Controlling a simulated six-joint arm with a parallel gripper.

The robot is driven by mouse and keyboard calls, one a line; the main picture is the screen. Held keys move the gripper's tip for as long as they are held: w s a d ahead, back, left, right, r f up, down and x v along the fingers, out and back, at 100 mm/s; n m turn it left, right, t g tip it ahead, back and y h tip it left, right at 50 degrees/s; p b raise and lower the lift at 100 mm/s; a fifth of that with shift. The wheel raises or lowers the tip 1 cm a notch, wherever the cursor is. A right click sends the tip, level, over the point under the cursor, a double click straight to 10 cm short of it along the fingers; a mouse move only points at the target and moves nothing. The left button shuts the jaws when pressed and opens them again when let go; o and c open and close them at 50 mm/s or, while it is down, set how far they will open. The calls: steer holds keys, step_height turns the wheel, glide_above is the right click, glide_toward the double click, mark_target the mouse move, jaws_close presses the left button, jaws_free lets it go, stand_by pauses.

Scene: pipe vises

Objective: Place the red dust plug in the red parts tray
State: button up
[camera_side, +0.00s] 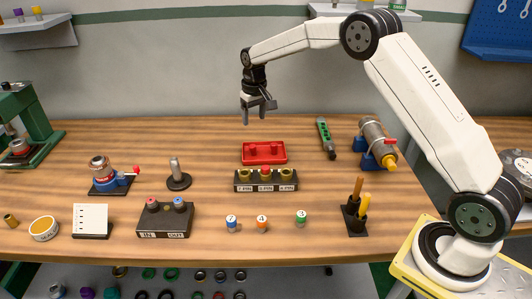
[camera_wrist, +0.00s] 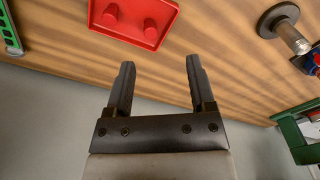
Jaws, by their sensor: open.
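The red parts tray (camera_side: 247,160) lies on the bench behind the black socket block (camera_side: 265,187). Two short red cylinders (camera_side: 275,149) stand inside it; they also show in the wrist view (camera_wrist: 151,28). The block carries three brass-coloured sockets, and the middle one has a red top (camera_side: 265,169), which looks like a red plug. I cannot tell for certain which red piece is the dust plug. My gripper (camera_side: 259,111) is open and empty, high above the bench and the tray. In the wrist view the tray (camera_wrist: 120,37) lies beyond my fingers (camera_wrist: 160,66).
A metal post (camera_side: 176,174) and a blue vise (camera_side: 106,177) stand left. Small numbered jars (camera_side: 262,224), a black box (camera_side: 165,218) and a tool holder (camera_side: 355,216) are in front.

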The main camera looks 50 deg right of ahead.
steer(key=s+a+n+t, duration=0.1)
steer(key=s+a, duration=0.3)
steer(key=s, duration=1.1)
steer(key=s+a+f+n+t, duration=0.1)
steer(key=s+a, duration=0.3)
steer(key=s, duration=1.1)
